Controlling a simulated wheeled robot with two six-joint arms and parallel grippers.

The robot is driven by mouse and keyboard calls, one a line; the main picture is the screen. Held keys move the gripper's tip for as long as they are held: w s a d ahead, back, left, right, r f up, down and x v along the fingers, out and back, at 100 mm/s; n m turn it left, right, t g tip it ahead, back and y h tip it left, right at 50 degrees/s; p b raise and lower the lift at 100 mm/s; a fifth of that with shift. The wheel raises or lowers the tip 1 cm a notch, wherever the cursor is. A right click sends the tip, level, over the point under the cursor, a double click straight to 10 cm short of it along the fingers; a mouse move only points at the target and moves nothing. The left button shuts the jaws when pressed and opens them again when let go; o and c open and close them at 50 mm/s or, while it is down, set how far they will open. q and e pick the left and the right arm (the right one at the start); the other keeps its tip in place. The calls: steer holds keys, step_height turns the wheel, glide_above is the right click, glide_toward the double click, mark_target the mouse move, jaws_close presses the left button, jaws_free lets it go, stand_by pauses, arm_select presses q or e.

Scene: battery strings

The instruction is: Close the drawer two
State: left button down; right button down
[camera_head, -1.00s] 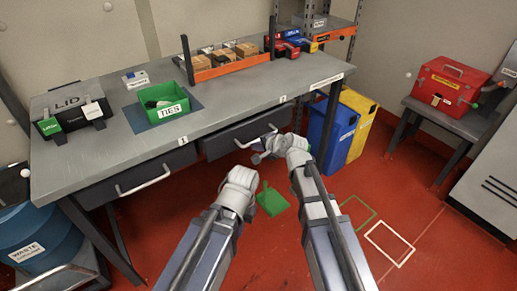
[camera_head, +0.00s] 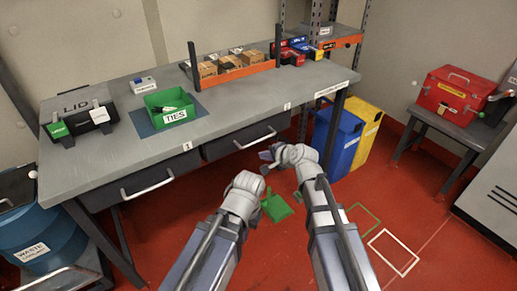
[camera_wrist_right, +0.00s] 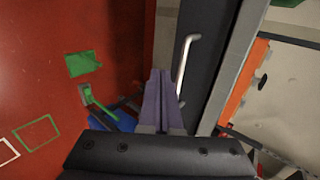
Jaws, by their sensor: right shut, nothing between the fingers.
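Drawer two (camera_head: 224,146) is the dark drawer right of drawer one, below the bench-top label 2 (camera_head: 287,106). Its front looks flush or nearly flush with the bench; a small gap cannot be ruled out. Its pale bar handle (camera_head: 256,138) also shows in the right wrist view (camera_wrist_right: 186,64). My right gripper (camera_head: 268,158) is in front of and below the handle, apparently apart from it. In the right wrist view its fingers (camera_wrist_right: 162,84) are shut and empty beside the handle. My left arm ends left of it; its fingers are hidden.
Drawer one (camera_head: 137,188) sits to the left, apparently shut. Blue (camera_head: 345,145) and yellow (camera_head: 370,125) bins stand right of the bench. A green object (camera_head: 276,207) is on the red floor below my right gripper. The floor at right is mostly clear.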

steer(key=p+v, duration=0.3)
steer(key=v, duration=0.4)
steer(key=shift+s+r, duration=0.1)
steer(key=s+d+r+n+g+h+p, duration=0.1)
steer(key=s+n+g+h+p, duration=0.2)
steer(key=s+n, duration=0.4)
steer(key=s+d+r+n+g+h+p, duration=0.1)
steer(key=s+n+g+h+p, duration=0.3)
steer(key=s, duration=0.9)
steer(key=n+g+p, duration=0.2)
steer(key=n+p, duration=0.1)
steer(key=p, duration=0.1)
steer(key=shift+d+r+n+h, duration=0.3)
steer(key=shift+d, duration=0.05)
